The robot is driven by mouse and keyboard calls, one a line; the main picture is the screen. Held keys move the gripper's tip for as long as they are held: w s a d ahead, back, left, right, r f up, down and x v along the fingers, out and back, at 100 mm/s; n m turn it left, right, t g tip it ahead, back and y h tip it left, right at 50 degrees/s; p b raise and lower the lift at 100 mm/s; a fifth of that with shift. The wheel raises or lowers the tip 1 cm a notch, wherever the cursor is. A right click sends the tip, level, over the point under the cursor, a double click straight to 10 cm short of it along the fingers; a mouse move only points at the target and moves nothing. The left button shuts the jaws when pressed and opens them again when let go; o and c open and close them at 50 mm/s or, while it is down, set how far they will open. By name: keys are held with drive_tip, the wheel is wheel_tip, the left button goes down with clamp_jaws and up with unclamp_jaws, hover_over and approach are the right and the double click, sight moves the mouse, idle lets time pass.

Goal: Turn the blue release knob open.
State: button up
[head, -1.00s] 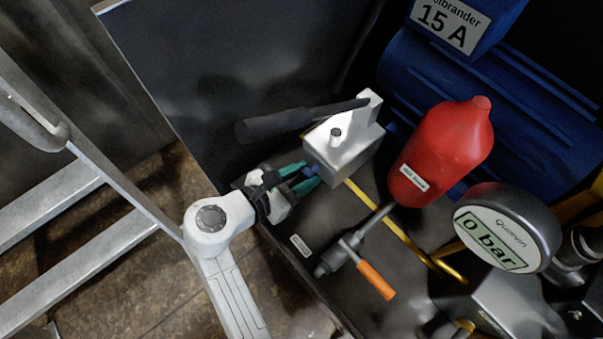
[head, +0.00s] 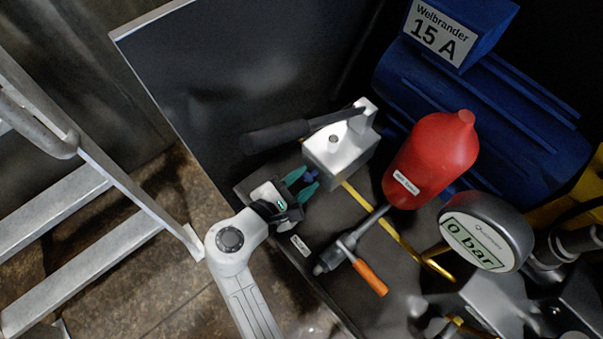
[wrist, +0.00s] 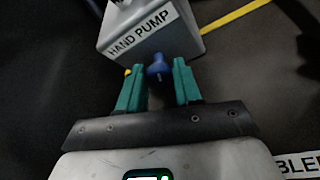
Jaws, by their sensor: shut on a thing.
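The blue release knob (wrist: 158,72) sticks out low on the front of the light grey hand pump block (wrist: 152,32), which has a "HAND PUMP" label. In the head view the knob (head: 311,175) is a small blue spot at the foot of the pump (head: 338,150). My gripper (wrist: 158,66) has its two green fingers on either side of the knob, shut on it. The head view also shows my gripper (head: 303,181) at the knob, reaching in from the lower left. Exact finger contact is hard to see.
The black pump lever (head: 275,136) extends left above my gripper. A red bottle (head: 432,160), an orange-handled valve (head: 369,277) and a gauge reading 0 bar (head: 487,230) stand to the right. A metal ladder (head: 85,205) stands at left.

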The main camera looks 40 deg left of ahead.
drive_tip(key=shift+d+f+m+y+b, duration=0.15)
drive_tip(key=shift+m+y+b, duration=0.55)
drive_tip(key=shift+m, duration=0.7)
drive_tip(key=o, duration=1)
drive_tip(key=shift+o, duration=0.2)
